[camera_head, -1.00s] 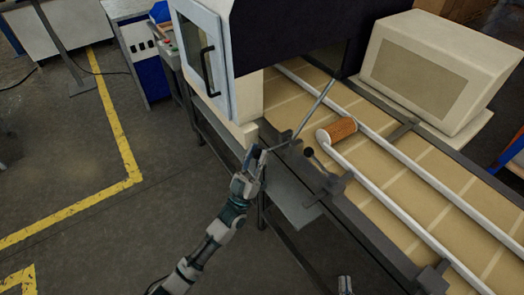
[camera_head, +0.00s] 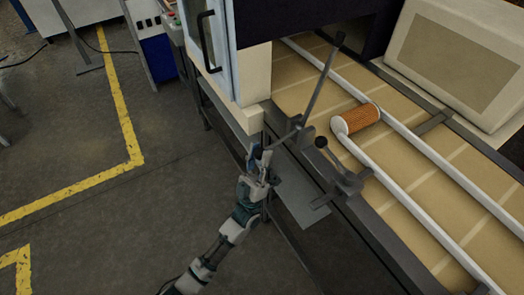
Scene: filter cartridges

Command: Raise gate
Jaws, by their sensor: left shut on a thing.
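The gate is a thin grey metal bar (camera_head: 321,84). It slants up from a pivot at the near edge of the conveyor, its far end in front of the machine's dark opening. A short arm of it runs left from the pivot to my left gripper (camera_head: 261,156). My left gripper is shut on this short gate arm, beside the conveyor; the fingers hide the gripped part. An orange pleated filter cartridge (camera_head: 357,119) with a white end lies on the conveyor (camera_head: 413,177), right of the gate bar. My right gripper is not in view.
A black-knobbed lever (camera_head: 323,146) stands on a bracket right of the gate pivot. White guide rails (camera_head: 435,203) run along the belt. The machine's white post and door (camera_head: 208,45) are close above my left gripper.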

